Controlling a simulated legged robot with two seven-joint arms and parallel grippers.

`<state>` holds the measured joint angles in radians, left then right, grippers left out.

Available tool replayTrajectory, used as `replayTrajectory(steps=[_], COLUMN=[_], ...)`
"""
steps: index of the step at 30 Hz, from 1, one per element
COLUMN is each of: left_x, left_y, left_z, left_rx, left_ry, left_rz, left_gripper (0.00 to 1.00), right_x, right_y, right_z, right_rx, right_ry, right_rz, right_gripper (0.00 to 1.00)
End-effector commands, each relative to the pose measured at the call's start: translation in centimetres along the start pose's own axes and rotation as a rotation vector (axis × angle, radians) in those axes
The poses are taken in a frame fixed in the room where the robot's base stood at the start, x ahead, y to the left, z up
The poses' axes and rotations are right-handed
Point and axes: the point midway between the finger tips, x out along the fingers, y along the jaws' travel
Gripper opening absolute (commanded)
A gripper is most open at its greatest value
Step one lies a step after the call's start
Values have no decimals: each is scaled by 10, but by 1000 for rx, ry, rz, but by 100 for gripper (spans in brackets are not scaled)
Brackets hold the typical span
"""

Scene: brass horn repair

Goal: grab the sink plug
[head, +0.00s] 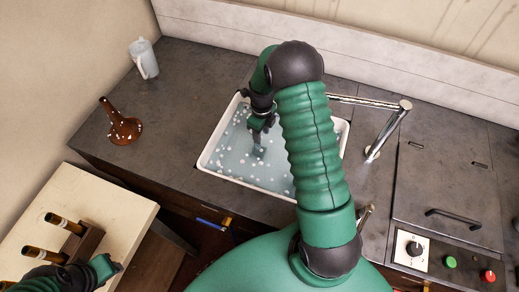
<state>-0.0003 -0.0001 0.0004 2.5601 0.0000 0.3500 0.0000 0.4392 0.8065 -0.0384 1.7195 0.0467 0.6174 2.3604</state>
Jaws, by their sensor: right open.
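The white-rimmed sink (207,160) is set in the dark counter and holds cloudy bluish water with many pale flecks. I cannot make out the sink plug; the water, flecks and my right arm may hide it. My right gripper (259,150) points down into the sink, its tips at or below the water surface. It is open, and I see nothing between its fingers. My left gripper (100,268) is at the lower left by the pale table; whether it is open or shut does not show.
A chrome faucet (385,130) stands right of the sink. A white jug (144,60) and a brown horn-shaped piece (121,124) stand on the left counter. A wooden rack (85,242) with brown cylinders is on the pale table (115,206). A control knob (413,249) is at right.

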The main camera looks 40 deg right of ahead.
Motion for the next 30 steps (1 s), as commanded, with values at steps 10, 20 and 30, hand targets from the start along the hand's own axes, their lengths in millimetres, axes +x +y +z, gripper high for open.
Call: replayTrajectory(steps=[10, 20, 30], left_x=[-8, -8, -8], left_y=[0, 0, 0], left_z=[-2, -2, -2], left_rx=[-1, 0, -1], left_ry=[0, 0, 0], left_rz=[0, 0, 0], left_gripper=[36, 36, 36], right_x=[49, 74, 73], right_y=[2, 2, 3], right_z=[5, 7, 7], right_rx=[-3, -4, -5], right_ry=[-1, -3, -2], right_rz=[3, -1, -2], right_gripper=[45, 45, 7])
